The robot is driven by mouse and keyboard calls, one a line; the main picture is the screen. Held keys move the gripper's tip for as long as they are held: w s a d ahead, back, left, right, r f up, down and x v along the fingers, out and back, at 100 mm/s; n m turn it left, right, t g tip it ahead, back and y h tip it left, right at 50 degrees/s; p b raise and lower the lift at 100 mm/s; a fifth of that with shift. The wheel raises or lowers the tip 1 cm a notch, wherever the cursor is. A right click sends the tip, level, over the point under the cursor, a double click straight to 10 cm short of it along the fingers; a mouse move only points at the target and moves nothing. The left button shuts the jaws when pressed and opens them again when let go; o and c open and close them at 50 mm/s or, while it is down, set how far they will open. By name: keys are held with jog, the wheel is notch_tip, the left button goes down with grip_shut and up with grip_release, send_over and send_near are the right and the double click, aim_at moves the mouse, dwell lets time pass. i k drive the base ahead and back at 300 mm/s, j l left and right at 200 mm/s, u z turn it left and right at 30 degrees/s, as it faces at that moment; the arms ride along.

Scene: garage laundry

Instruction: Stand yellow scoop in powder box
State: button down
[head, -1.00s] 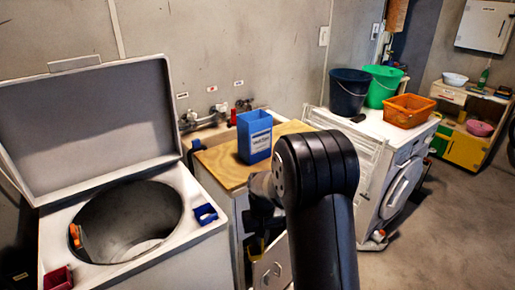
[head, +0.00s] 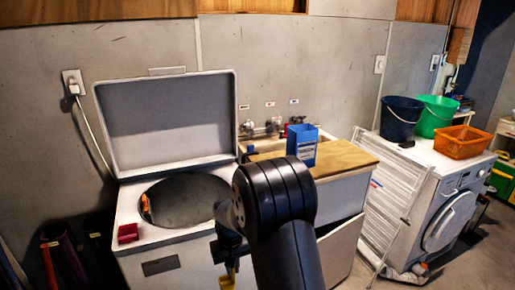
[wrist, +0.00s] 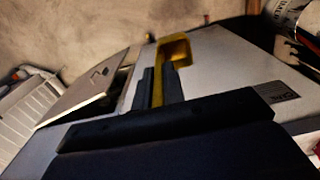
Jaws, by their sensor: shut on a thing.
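The yellow scoop (wrist: 176,50) is held upright between the dark fingers of my gripper (wrist: 156,86) in the wrist view. In the head view my gripper (head: 229,259) hangs low in front of the top-loading washer, with a bit of the yellow scoop (head: 229,278) below it. The powder box (head: 304,150) is a blue, open-topped box with a white label. It stands upright on the wooden counter (head: 352,158), behind and right of my gripper, clearly apart from it. My arm hides part of the counter's left side. The inside of the box cannot be seen.
A drying rack (head: 390,205) and a white front-loader (head: 450,205) stand right of the counter. The front-loader bears a navy bucket (head: 400,120), green bucket (head: 437,118) and orange basket (head: 461,142).

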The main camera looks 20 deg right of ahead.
aim_at(301, 146)
jog(key=i+l+u, duration=0.1)
jog(key=l+u, duration=0.3)
jog(key=l, duration=0.2)
jog(key=l+u, duration=0.35)
jog(key=l, duration=0.3)
jog(key=i, duration=0.05)
